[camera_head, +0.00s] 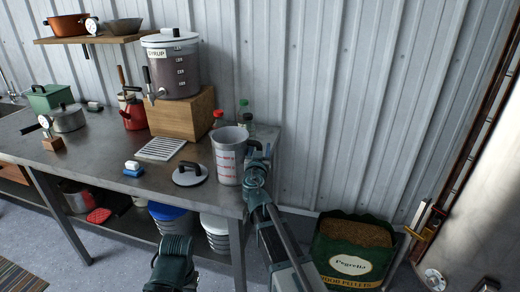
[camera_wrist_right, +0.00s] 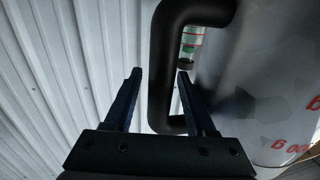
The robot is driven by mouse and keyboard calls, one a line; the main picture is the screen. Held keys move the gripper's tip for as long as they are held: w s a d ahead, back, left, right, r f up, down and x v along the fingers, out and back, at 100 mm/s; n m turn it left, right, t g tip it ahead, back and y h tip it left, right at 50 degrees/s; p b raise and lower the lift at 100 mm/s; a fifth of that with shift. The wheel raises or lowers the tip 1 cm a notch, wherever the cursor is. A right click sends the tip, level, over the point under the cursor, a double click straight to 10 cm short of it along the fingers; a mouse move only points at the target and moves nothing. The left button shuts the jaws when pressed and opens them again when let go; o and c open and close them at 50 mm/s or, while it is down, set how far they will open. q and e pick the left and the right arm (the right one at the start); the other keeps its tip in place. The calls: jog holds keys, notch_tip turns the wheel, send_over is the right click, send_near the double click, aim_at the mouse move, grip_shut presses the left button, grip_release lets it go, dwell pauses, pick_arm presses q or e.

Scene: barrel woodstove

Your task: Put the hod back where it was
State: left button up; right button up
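The hod seems to be the grey jug (camera_head: 228,157) with red measure marks; no label confirms this. It stands upright on the steel table near its front right corner. My right gripper (camera_head: 252,146) is at the jug's right side, by its handle. In the right wrist view the black handle (camera_wrist_right: 162,75) lies between the spread fingers of my gripper (camera_wrist_right: 160,80). A gap shows beside the left finger; I see no firm grip. The jug's wall (camera_wrist_right: 270,80) fills the right side there. My left arm shows at the bottom of the head view, its fingers not visible.
A round dark lid-like disc (camera_head: 188,176) lies left of the jug. Behind are the syrup dispenser (camera_head: 172,68) on a wooden block (camera_head: 182,115) and small bottles (camera_head: 244,112). A green pellet container (camera_head: 350,255) stands on the floor at right. The table front has bare room.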

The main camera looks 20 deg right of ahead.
jog(key=shift+r, duration=0.2)
jog(key=v, duration=1.2)
jog(key=shift+f, duration=0.2)
jog(key=s+a+f+n+g, duration=0.1)
jog(key=s+a+f+g, duration=0.1)
jog(key=s+f+g, duration=0.4)
jog(key=s+a+f+g, duration=0.1)
jog(key=s+f+g, duration=0.2)
jog(key=f, duration=0.5)
jog(key=s+a+f+n+g+y, duration=0.3)
jog(key=s+a+g, duration=0.1)
jog(key=s+a, duration=0.2)
jog(key=s+a+f+n+g+y, duration=0.2)
jog(key=s+a+f+n+g, duration=0.1)
jog(key=s+a, duration=0.4)
jog(key=shift+s+a+f+n+g+y, duration=0.25)
jog(key=shift+s+f+n+g+y, duration=0.15)
jog(key=shift+s+f+n, duration=0.55)
jog(key=shift+r, duration=0.2)
